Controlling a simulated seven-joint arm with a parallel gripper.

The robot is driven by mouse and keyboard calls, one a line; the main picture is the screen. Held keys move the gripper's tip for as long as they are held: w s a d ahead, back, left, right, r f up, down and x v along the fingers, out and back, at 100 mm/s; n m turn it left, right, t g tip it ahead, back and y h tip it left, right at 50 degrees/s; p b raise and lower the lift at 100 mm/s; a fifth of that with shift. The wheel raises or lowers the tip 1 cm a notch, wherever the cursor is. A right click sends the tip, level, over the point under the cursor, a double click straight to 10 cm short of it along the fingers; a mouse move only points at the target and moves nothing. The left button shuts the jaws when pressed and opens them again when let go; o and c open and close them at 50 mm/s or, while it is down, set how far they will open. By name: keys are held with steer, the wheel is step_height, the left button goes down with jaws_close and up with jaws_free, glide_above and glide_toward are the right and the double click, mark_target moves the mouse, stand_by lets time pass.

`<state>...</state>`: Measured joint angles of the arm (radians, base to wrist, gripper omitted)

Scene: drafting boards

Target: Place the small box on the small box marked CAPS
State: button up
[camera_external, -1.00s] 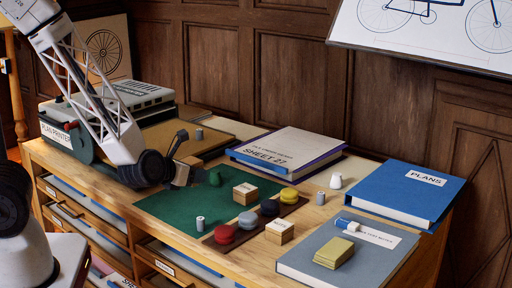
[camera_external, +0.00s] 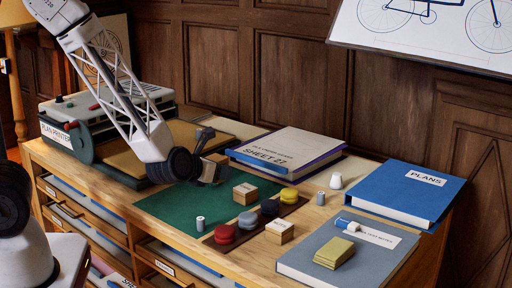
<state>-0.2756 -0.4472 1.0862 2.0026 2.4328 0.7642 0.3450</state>
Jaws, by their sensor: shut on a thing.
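My gripper (camera_external: 212,170) is shut on a small tan box (camera_external: 217,159), held low near the back left part of the green mat (camera_external: 165,208). The fingers and wrist hide most of this box. Two other small wooden boxes with pale labels are in view. One labelled box (camera_external: 245,193) sits on the green mat, to the right of and nearer than my gripper. The other labelled box (camera_external: 279,231) stands farther forward, near the grey folder. The label words are too small to read, so I cannot tell which says CAPS.
A dark strip (camera_external: 258,226) between the two boxes carries red, grey, dark blue and yellow round pieces. A grey cylinder (camera_external: 200,223) stands at the front left. A closed book (camera_external: 285,147), blue binder (camera_external: 408,192) and grey folder (camera_external: 300,262) lie around. A plan printer (camera_external: 105,120) stands at left.

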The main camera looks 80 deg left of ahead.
glide_above(246, 187)
steer(key=shift+d+f, duration=0.15)
steer(key=shift+f, duration=0.3)
steer(key=shift+f, duration=1.75)
steer(key=shift+f, duration=0.1)
steer(key=o, duration=1)
steer(key=shift+s, duration=0.1)
steer(key=v, duration=1.2)
